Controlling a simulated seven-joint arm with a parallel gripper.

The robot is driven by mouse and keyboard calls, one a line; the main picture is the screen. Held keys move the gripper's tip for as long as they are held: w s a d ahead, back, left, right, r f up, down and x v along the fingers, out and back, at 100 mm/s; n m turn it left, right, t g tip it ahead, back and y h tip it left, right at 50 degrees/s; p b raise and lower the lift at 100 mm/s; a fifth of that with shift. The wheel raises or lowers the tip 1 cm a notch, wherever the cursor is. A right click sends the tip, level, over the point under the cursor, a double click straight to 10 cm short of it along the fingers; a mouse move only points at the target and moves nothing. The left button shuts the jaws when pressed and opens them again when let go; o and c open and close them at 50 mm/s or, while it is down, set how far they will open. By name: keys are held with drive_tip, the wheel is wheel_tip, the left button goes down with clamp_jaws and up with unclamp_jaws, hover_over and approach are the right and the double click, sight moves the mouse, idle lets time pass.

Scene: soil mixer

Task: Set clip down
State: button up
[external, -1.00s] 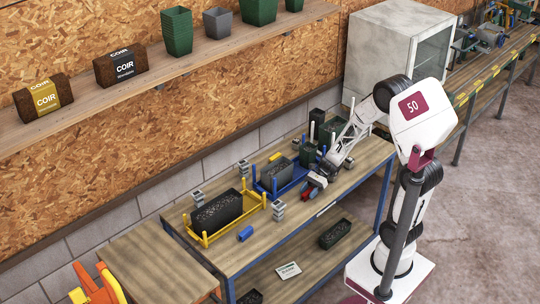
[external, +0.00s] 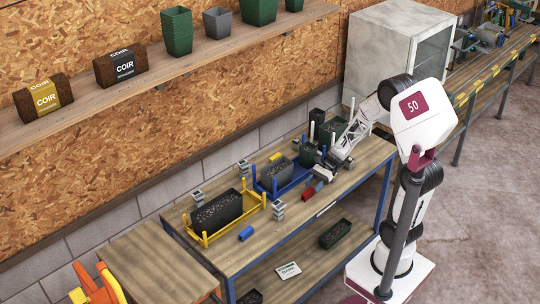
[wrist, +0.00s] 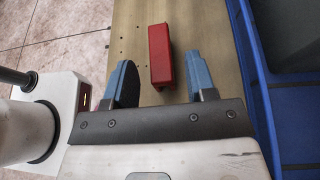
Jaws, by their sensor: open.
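A red clip (wrist: 160,55) lies on the wooden bench top. It also shows near the bench's front edge in the external view (external: 307,195). My gripper (wrist: 160,83) is open, with a blue fingertip on each side. In the wrist view the clip's near end shows between the fingertips, with gaps on both sides, and the rest extends beyond them. In the external view my gripper (external: 318,183) is just above and right of the clip, apart from it. A blue clip-like piece (external: 246,233) lies farther left on the bench.
A blue tray (external: 293,183) with a grey pot stands close behind the clip; its wall shows at right in the wrist view (wrist: 252,70). A yellow rack (external: 225,232) holds a dark planter. The bench's front strip is partly clear.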

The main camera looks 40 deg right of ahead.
wheel_tip(320, 180, up, 7)
drive_tip(key=shift+d, duration=0.3)
drive_tip(key=shift+r, duration=0.15)
idle(0.6)
drive_tip(key=s+d+r+n+t+h, duration=0.1)
drive_tip(key=s+d+r+n+h, duration=0.2)
drive_tip(key=s+r+n+h, duration=0.3)
drive_tip(key=s+d+r+n+t+h, duration=0.2)
drive_tip(key=s+r+n+h, duration=0.5)
drive_tip(key=s+n, duration=0.4)
drive_tip(key=shift+s+d+h, duration=0.35)
drive_tip(key=shift+d+h, duration=0.05)
drive_tip(key=shift+d, duration=0.25)
drive_tip(key=shift+o, duration=0.5)
